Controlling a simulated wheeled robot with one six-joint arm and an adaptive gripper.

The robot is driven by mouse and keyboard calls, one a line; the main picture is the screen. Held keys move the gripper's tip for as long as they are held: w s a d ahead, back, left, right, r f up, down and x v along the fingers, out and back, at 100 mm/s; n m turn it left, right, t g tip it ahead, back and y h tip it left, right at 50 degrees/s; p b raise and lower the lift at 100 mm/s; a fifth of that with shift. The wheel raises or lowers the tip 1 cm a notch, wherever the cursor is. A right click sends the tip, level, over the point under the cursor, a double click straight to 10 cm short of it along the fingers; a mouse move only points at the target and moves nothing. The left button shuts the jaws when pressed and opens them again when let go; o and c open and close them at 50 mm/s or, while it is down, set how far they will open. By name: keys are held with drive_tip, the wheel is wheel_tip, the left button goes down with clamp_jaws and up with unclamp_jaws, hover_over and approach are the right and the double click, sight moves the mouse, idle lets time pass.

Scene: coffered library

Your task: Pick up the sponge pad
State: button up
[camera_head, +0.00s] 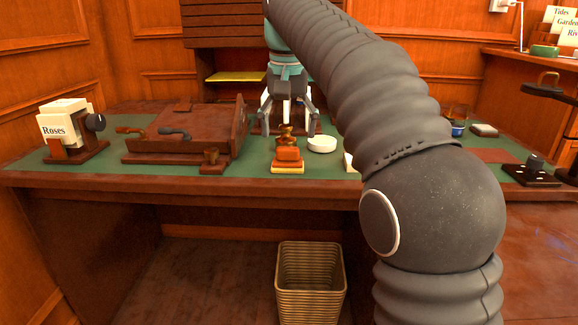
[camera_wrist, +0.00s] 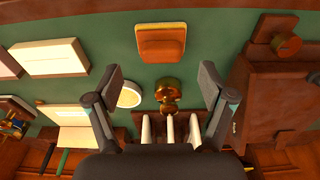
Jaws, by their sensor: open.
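The sponge pad looks like a small orange block on a pale yellow layer (camera_head: 287,155), lying near the front edge of the green-topped desk. In the wrist view the sponge pad (camera_wrist: 161,41) is at the top centre, beyond the fingertips. My gripper (camera_head: 289,124) points down over the desk, behind the pad in the head view. Its fingers are spread and empty, and they also show in the wrist view (camera_wrist: 160,80). Nothing visible covers the pad's top.
A brass knobbed object (camera_head: 285,136) stands just behind the pad, and a white round dish (camera_head: 322,144) is to its right. A wooden writing box (camera_head: 185,143) is at left, beside a "Roses" card holder (camera_head: 64,131). A wire basket (camera_head: 311,285) stands on the floor.

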sight(288, 148)
drive_tip(key=f, duration=0.1)
drive_tip(key=f+b, duration=0.1)
drive_tip(key=f, duration=0.1)
drive_tip(key=f+b, duration=0.1)
drive_tip(key=f, duration=0.1)
drive_tip(key=shift+w, duration=0.4)
drive_tip(key=shift+c, duration=0.3)
drive_tip(key=c, duration=1.2)
